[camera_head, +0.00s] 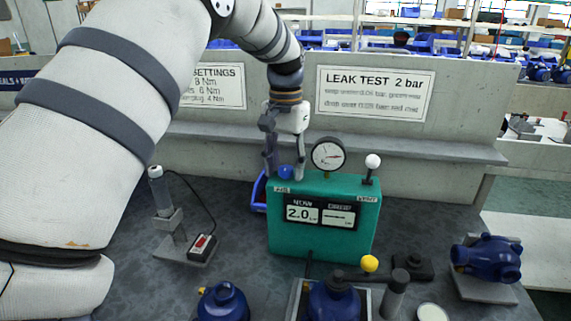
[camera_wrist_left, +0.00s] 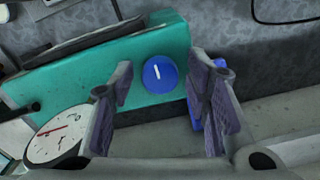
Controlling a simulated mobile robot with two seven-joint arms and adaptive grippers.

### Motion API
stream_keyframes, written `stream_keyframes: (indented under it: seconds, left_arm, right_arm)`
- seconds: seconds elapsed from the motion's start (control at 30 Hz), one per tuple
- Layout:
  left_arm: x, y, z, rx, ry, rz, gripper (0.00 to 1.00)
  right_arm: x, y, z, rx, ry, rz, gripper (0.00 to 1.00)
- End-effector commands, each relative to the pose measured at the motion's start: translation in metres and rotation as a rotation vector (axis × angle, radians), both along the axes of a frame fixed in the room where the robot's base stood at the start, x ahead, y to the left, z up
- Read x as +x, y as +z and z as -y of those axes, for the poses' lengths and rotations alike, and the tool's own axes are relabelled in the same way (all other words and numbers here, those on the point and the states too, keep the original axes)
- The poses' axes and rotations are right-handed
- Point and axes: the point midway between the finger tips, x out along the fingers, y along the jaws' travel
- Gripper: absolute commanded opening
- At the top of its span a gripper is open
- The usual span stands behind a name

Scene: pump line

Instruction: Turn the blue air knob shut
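The blue air knob (camera_head: 286,172) sits on the top left of the green leak tester (camera_head: 324,243). In the left wrist view the round knob (camera_wrist_left: 160,74) has a white line on it, pointing nearly straight up and down in the picture. My left gripper (camera_head: 285,176) points down over the knob. In the left wrist view its two fingers (camera_wrist_left: 160,105) are spread, with the knob showing between and beyond them. No contact with the knob shows. The tester's display reads 2.0 under NOW. My right gripper does not show.
A pressure gauge (camera_head: 328,154) and a white-tipped lever (camera_head: 371,168) stand on the tester beside the knob. A blue bin (camera_head: 258,193) is behind its left side. A tool stand (camera_head: 187,250) is at left; blue pumps (camera_head: 487,257) stand in front and at right. A low wall is behind.

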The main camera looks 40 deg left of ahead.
Motion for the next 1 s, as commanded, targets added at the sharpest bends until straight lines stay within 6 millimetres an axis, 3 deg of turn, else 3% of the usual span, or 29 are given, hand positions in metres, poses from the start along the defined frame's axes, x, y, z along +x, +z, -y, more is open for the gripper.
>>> stream_keyframes:
  seconds: [0.3, 0.37, 0.7, 0.83, 1.0]
  left_arm:
    - [0.001, 0.005, 0.000, 0.001, 0.001, 0.004, 0.47]
    - [0.001, 0.015, 0.000, 0.001, 0.001, 0.006, 0.47]
    - [0.001, 0.100, 0.000, 0.002, 0.001, 0.005, 0.47]
    - [0.001, 0.116, 0.000, 0.001, 0.001, 0.002, 0.47]
    - [0.000, 0.121, 0.000, 0.000, 0.001, -0.001, 0.47]
  right_arm:
    - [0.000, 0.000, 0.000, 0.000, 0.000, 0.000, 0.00]
    - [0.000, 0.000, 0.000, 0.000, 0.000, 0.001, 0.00]
    - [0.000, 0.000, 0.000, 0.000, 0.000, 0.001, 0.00]
    - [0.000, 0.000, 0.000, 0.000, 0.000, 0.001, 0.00]
    - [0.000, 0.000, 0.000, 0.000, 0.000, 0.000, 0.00]
